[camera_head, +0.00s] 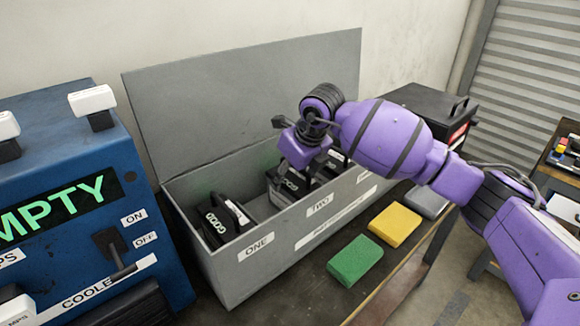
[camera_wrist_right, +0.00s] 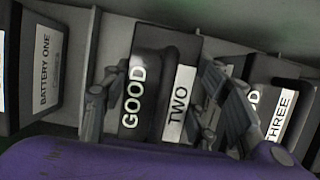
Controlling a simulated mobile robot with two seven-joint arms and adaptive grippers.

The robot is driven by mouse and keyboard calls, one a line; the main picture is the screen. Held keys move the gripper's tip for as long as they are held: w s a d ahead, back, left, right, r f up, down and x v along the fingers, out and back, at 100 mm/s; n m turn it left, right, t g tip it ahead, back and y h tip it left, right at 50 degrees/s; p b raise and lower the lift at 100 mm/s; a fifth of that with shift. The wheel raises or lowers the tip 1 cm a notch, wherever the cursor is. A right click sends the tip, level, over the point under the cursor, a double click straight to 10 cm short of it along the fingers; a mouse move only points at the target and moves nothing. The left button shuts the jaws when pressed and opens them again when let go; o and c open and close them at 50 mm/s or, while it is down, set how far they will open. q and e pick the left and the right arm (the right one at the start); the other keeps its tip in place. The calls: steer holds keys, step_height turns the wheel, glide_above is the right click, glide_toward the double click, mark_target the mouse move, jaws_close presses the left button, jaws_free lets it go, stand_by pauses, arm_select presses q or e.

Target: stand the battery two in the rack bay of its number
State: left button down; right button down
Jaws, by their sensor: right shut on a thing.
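Battery two (camera_wrist_right: 160,85) is black with the words GOOD and TWO; in the right wrist view it stands between my right gripper's fingers (camera_wrist_right: 160,105), which are shut on it. In the head view my right gripper (camera_head: 300,150) is over the middle of the grey rack (camera_head: 225,275), and battery two (camera_head: 285,182) is partly hidden beneath it, at the bay labelled TWO. I cannot tell whether its base touches the rack floor. Battery one (camera_head: 223,218) stands in the bay labelled ONE. My left gripper is not in view.
Battery three (camera_wrist_right: 270,95) stands close on the other side. The rack's raised lid (camera_head: 230,100) is behind. A blue cooler unit (camera_head: 75,200) stands at left. A green sponge (camera_head: 355,260) and a yellow sponge (camera_head: 395,224) lie in front; a black box (camera_head: 430,105) is beyond.

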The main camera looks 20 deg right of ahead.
steer(key=shift+w+r, duration=0.15)
steer(key=shift+r, duration=0.05)
steer(key=c, duration=0.7)
jaws_free()
steer(key=shift+s+f, duration=0.2)
steer(key=v, duration=1.2)
